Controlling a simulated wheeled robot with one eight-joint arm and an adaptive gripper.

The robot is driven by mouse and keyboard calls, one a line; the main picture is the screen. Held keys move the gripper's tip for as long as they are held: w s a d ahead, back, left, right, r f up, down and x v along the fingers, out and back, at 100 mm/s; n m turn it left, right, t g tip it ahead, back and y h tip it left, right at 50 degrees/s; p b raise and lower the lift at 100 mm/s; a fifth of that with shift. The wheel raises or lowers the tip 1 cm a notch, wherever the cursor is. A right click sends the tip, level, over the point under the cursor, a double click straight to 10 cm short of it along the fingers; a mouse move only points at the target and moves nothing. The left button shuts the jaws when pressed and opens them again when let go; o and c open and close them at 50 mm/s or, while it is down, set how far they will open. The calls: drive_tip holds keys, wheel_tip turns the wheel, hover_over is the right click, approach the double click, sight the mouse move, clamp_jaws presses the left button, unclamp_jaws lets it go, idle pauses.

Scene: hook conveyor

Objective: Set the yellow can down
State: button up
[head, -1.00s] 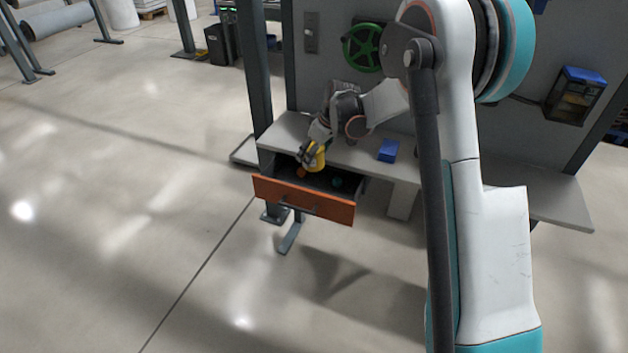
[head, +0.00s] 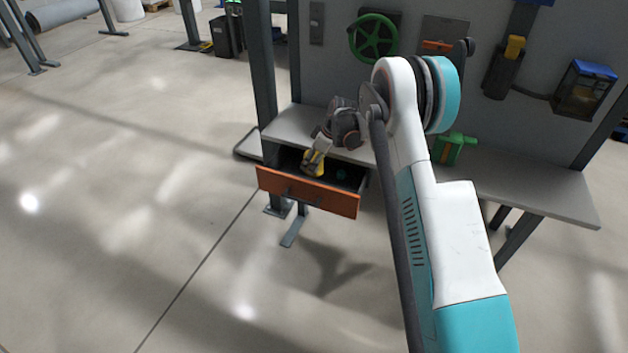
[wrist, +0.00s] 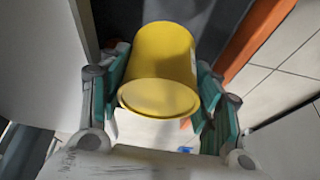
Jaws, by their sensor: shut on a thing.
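The yellow can (head: 313,164) is at the open drawer with the orange front (head: 305,194), under the grey worktop. My gripper (head: 316,157) is shut on the can from above. In the wrist view the yellow can (wrist: 160,70) sits between the two teal finger pads of my gripper (wrist: 160,92), its round end toward the camera. The can is at or just inside the drawer opening. I cannot tell whether its far end touches the drawer bottom.
A small dark green thing (head: 342,174) lies in the drawer, right of the can. A green and orange object (head: 452,149) stands on the worktop (head: 530,190). A green handwheel (head: 373,38) is on the back panel. The floor before the drawer is clear.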

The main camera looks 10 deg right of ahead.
sight(314, 176)
drive_tip(key=shift+f+b, duration=0.95)
drive_tip(key=shift+f, duration=2.85)
drive_tip(key=shift+f, duration=0.15)
drive_tip(key=o, duration=1.2)
drive_tip(key=shift+c, duration=0.2)
